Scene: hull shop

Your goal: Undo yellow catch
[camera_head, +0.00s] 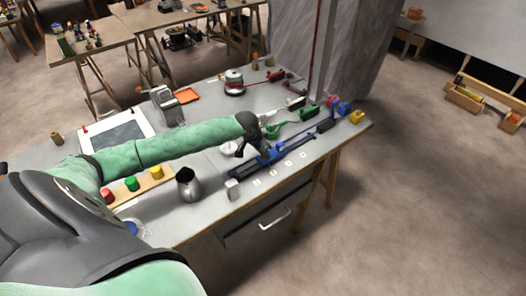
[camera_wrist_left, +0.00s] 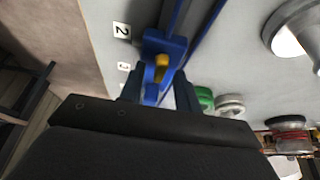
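A blue rail fixture (camera_head: 240,171) lies along the front right of the workbench. In the left wrist view, a small yellow catch (camera_wrist_left: 161,66) sits in a blue block (camera_wrist_left: 160,45) on the rail. My left gripper (camera_head: 262,150) is over the fixture in the head view, and my forearm hides part of the bench. In the left wrist view its two fingers (camera_wrist_left: 158,95) stand apart on either side of the blue block's near end, just short of the yellow piece. I cannot tell whether they touch it. My right gripper is not in view.
Numbered white labels (camera_wrist_left: 121,31) run beside the rail. A green clamp (camera_head: 308,114) and a yellow knob (camera_head: 356,117) are farther right. A grey kettle-like pot (camera_head: 189,187) and a board with coloured buttons (camera_head: 155,179) stand nearer.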

